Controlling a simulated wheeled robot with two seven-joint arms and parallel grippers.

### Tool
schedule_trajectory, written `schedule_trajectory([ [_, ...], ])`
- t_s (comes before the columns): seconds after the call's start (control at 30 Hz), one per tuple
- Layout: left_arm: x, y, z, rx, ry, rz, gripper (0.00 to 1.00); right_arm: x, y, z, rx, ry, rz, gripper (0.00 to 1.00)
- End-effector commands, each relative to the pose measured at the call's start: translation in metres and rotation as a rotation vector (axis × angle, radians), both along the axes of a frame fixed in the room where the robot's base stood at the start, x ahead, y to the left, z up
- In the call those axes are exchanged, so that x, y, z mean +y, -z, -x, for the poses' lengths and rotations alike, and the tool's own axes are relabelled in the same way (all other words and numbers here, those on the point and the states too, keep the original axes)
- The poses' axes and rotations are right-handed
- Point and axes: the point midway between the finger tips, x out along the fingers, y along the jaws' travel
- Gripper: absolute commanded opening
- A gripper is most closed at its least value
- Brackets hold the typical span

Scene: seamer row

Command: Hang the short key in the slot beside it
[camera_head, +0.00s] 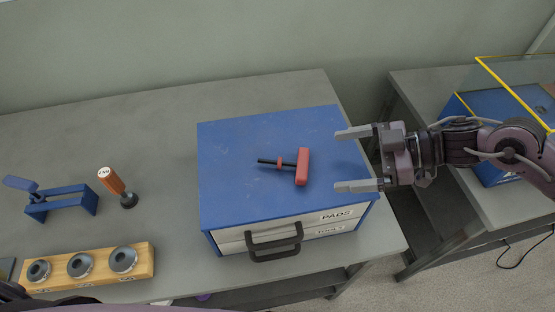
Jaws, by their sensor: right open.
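A short key with a red T-shaped handle (302,167) and a thin black shaft lies on the top of the blue drawer cabinet (235,195). Its shaft points left. My right gripper (356,159) comes in from the right and is open and empty. Its two fingers point left over the cabinet's right edge, to the right of the key's handle and apart from it. I cannot make out a slot beside the key. My left gripper is not in view.
The cabinet has a black handle (273,253) and drawers labelled PADS and TOOLS. To the left are an orange-handled tool (112,182), a blue bracket (62,201) and a wooden block (147,262) with several grey rings. A yellow-edged clear guard (515,75) stands at the right.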

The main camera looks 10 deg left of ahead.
Motion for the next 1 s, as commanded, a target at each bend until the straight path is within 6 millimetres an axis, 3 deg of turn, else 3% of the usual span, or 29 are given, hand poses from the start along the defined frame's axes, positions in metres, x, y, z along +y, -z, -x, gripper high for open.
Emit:
schedule_trajectory([
  [0.3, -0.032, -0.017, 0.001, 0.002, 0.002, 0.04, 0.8, 0.033, 0.009, 0.0, 0.001, -0.003, -0.002, 0.98],
  [0.6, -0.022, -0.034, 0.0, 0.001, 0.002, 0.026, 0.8, 0.068, 0.027, 0.0, -0.001, -0.001, 0.0, 0.98],
  [0.87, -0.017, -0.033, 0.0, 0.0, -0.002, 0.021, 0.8, 0.07, 0.03, 0.0, -0.001, 0.001, 0.001, 0.98],
  [1.0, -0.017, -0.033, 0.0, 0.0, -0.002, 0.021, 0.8, 0.07, 0.03, 0.0, -0.001, 0.001, 0.001, 0.8],
])
